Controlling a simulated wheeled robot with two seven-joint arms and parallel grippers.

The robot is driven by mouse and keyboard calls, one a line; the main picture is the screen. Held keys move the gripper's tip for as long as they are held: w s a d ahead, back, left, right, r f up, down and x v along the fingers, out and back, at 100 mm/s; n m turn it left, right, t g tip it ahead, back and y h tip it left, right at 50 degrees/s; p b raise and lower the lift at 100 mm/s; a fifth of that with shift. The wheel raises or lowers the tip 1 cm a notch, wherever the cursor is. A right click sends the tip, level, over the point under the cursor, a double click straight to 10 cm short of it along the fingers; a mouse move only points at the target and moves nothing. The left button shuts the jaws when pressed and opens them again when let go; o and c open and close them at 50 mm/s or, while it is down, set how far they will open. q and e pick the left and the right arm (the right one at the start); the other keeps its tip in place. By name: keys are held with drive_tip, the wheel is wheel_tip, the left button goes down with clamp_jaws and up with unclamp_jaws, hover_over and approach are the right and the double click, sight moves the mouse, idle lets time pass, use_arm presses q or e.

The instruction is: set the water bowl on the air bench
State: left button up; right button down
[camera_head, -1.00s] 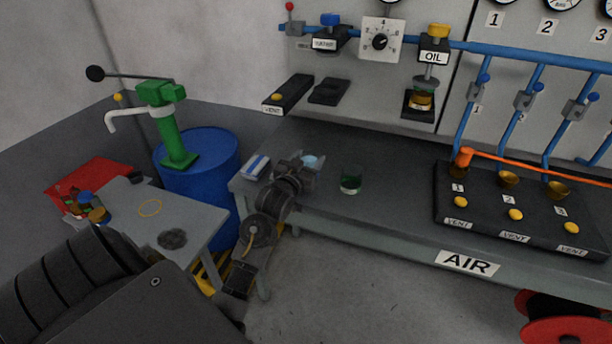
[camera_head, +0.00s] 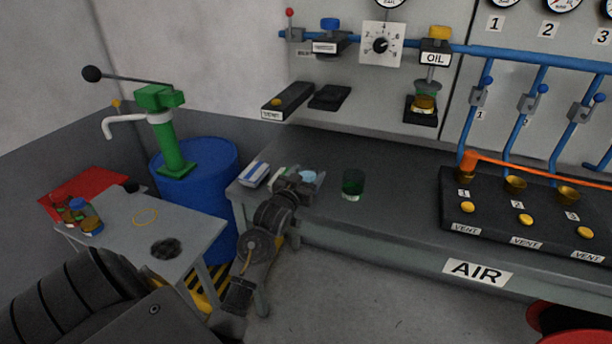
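The water bowl (camera_head: 309,176) shows as a small patch of light blue water at the left end of the air bench (camera_head: 395,236). It is partly hidden behind my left gripper (camera_head: 298,184). The gripper has its fingers at the bowl's near left side and appears shut on it, though the fingertips are hard to make out. The bowl is at or just above the bench top; I cannot tell whether it touches. My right gripper is not in view.
A green glass (camera_head: 352,184) stands right of the bowl, and a white and blue packet (camera_head: 253,174) lies left of it. The vent block (camera_head: 522,215) fills the bench's right side. A blue drum (camera_head: 205,171) and a small grey table (camera_head: 189,224) stand left.

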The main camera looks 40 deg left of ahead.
use_arm(q)
drive_tip(key=shift+o, duration=1.1)
drive_tip(key=shift+r, duration=0.15)
drive_tip(key=v, duration=1.2)
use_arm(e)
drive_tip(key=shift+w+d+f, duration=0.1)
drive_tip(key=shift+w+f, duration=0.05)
